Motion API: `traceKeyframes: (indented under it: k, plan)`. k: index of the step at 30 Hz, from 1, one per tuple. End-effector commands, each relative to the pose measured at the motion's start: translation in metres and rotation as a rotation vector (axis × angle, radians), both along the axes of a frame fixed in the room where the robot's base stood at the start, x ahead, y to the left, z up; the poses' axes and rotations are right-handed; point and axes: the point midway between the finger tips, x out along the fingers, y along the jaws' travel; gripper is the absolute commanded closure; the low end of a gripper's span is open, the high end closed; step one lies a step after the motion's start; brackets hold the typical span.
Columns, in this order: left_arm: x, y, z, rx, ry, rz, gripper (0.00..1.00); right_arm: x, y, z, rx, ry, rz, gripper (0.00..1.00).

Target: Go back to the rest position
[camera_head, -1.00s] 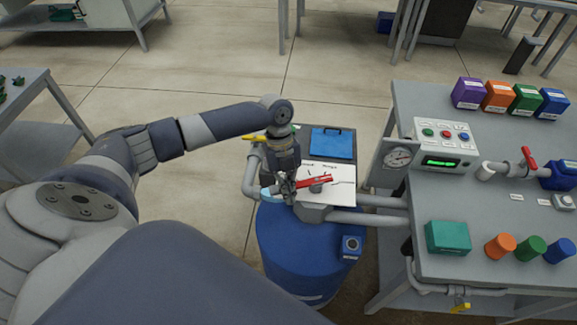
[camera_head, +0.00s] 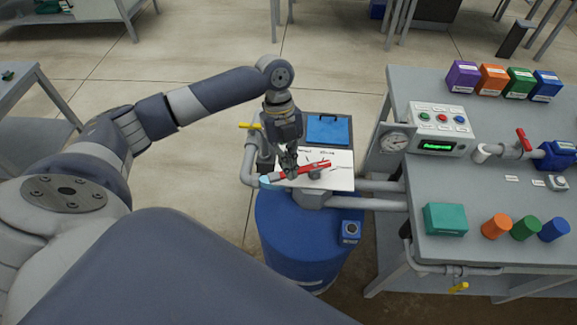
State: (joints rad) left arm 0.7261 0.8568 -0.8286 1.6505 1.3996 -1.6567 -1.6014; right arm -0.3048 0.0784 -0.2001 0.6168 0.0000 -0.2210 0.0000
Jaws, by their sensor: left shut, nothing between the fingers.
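My left arm comes in from the left, and my left gripper (camera_head: 290,172) points down over the blue barrel (camera_head: 300,238). Its fingers are shut with nothing between them. A red lever handle (camera_head: 312,168) lies along the white labelled plate (camera_head: 340,180) above the barrel, right by the fingertips. I cannot tell whether the fingertips touch the handle. My right gripper is not in view.
Grey pipes join barrel and bench. A blue lid (camera_head: 328,129) lies behind the plate.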

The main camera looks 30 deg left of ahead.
Motion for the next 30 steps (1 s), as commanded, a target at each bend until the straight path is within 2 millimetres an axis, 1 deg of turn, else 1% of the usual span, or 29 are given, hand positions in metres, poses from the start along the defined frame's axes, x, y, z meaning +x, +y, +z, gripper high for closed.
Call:
traceKeyframes:
  k: [3,6,11,14,17,20,21,24,27,30]
  plan:
    - [0.004,0.003,0.012,0.0,-0.001,0.0,1.0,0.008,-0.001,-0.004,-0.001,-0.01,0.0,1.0]
    - [0.004,0.005,0.019,0.0,0.0,0.0,1.0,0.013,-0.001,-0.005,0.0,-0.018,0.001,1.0]
    - [0.005,0.005,0.021,0.0,0.001,0.0,1.0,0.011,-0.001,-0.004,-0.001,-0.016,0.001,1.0]
    - [0.002,0.001,0.016,0.003,0.003,0.006,1.0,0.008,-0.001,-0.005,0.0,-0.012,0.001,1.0]
    - [-0.007,-0.015,0.001,0.016,0.006,0.038,1.0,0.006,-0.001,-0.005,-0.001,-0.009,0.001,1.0]
    - [-0.023,-0.04,-0.022,0.034,0.002,0.115,1.0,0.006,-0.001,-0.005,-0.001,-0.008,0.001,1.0]
    - [-0.03,-0.052,-0.032,0.038,-0.002,0.158,1.0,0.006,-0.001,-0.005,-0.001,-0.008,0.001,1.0]
    - [-0.047,-0.079,-0.05,0.041,-0.016,0.293,1.0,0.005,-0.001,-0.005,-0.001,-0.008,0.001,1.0]
    - [-0.064,-0.102,-0.062,0.031,-0.026,0.451,1.0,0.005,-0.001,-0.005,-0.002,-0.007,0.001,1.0]
    - [-0.079,-0.118,-0.07,0.016,-0.03,0.637,1.0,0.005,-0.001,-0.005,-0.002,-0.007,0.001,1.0]
